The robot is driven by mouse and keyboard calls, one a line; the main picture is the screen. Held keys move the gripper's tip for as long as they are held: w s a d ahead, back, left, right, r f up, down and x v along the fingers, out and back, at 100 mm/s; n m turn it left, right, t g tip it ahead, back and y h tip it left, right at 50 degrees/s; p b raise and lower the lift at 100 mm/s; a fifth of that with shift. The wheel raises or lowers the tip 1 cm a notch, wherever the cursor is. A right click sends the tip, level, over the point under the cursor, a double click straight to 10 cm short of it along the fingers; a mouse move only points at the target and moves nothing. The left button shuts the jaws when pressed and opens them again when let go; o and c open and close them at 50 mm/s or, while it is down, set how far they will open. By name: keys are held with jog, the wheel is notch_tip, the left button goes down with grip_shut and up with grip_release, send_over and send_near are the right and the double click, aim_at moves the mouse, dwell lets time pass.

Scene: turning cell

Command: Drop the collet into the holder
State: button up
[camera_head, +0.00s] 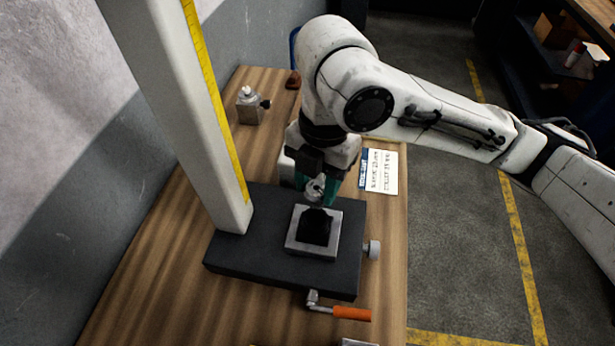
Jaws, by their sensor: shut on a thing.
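The collet (314,191) is a small silvery metal piece, held in the jaws of my gripper (318,187). My gripper is shut on it, and teal parts show beside the collet. The holder (293,243) is a square light grey block with a dark middle, on a black base plate (235,260). In the picture the collet shows just above the holder's far edge. It appears to be above the holder, but the height of the gap is hard to tell. The jaws are partly hidden by the wrist and the collet.
A white column (185,110) with a yellow scale rises from the left of the base plate. A knob (373,249) and an orange-handled crank (350,313) stick out nearby. A small metal bottle (249,108) and a printed card (383,171) are on the wooden bench (150,275).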

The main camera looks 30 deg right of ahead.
jog(key=shift+f+b, duration=2.8)
jog(key=shift+f, duration=0.6)
jog(key=shift+f+b, duration=0.35)
jog(key=shift+f, duration=0.05)
jog(key=o, duration=1.2)
jog(key=shift+r, duration=0.1)
jog(key=r, duration=0.7)
jog(key=d+r, duration=0.1)
jog(key=r, duration=0.2)
jog(key=shift+w+d+r, duration=0.1)
jog(key=shift+w+r, duration=0.2)
jog(key=shift+s+d+f, duration=0.1)
